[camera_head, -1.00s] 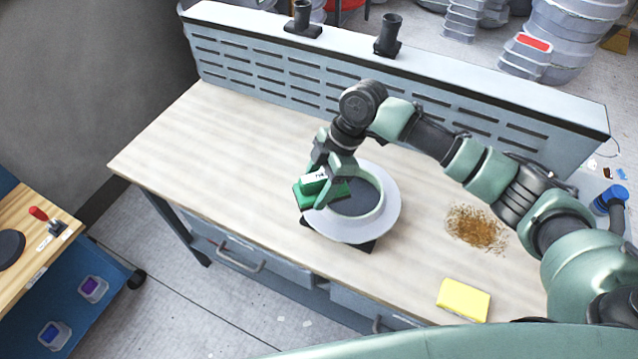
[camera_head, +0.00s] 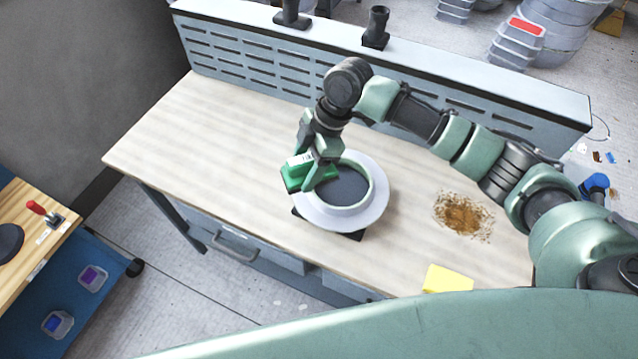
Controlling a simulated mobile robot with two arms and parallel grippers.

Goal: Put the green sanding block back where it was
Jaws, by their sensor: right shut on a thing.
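The green sanding block (camera_head: 293,181) is held in my right gripper (camera_head: 312,168), whose fingers are shut on it. The block is at the left rim of a round grey-white mould (camera_head: 368,208) with a raised ring and a dark centre. Whether the block touches the rim or hangs just above it, I cannot tell. The mould rests on a dark base on the wooden bench top (camera_head: 210,130). My left gripper does not show.
A yellow block (camera_head: 447,279) lies near the bench's front edge, partly cut off by my body. A patch of brown dust (camera_head: 463,215) lies right of the mould. A slotted back panel (camera_head: 290,78) borders the bench. The bench's left side is clear. A blue cart (camera_head: 90,300) stands at lower left.

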